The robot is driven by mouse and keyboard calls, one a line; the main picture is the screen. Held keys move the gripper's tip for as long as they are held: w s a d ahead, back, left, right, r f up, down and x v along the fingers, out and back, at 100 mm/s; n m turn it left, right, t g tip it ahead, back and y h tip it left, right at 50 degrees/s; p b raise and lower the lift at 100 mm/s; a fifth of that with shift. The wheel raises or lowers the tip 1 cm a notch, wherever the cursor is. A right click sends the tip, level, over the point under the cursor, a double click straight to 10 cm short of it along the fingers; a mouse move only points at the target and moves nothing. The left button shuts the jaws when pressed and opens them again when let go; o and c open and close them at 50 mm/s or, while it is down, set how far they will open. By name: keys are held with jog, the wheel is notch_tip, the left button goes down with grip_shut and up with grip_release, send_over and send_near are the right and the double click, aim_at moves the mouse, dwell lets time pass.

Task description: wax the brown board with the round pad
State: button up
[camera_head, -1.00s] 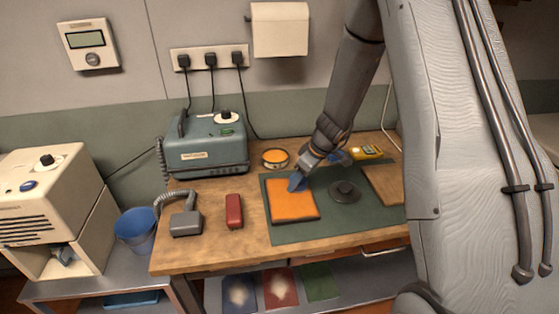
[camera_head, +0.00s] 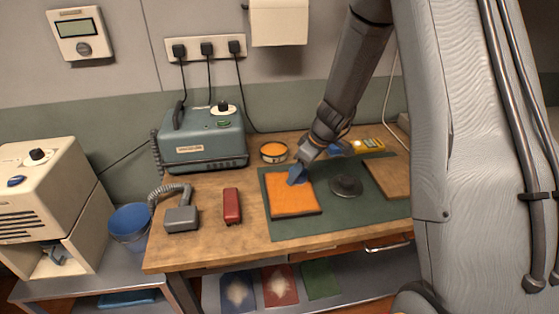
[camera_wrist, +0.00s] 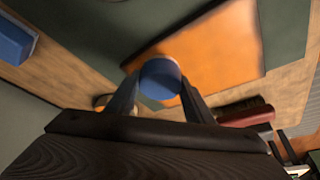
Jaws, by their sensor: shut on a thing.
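My gripper (camera_wrist: 160,85) is shut on a small blue thing with a round face (camera_wrist: 160,78). In the head view the blue thing (camera_head: 297,175) is at the far edge of an orange board (camera_head: 293,199) lying on the green mat; I cannot tell whether it touches. The orange board also shows in the wrist view (camera_wrist: 215,50). A dark round pad with a knob (camera_head: 345,187) lies on the mat to the right, apart from my gripper. A brown board (camera_head: 388,176) lies at the mat's right, partly hidden by my arm.
A round tin with orange contents (camera_head: 274,152) stands behind the mat (camera_head: 300,228). A yellow meter (camera_head: 368,145) lies at the back right. A red block (camera_head: 232,206), a grey corded handpiece (camera_head: 182,218) and a teal machine (camera_head: 205,140) occupy the bench's left.

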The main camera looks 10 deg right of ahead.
jog(key=shift+s, duration=0.35)
jog(key=r, duration=0.1)
jog(key=r+p, duration=0.1)
jog(key=r, duration=0.1)
jog(key=shift+s, duration=0.3)
jog(key=shift+r+p, duration=1.45)
jog(key=shift+r, duration=1.15)
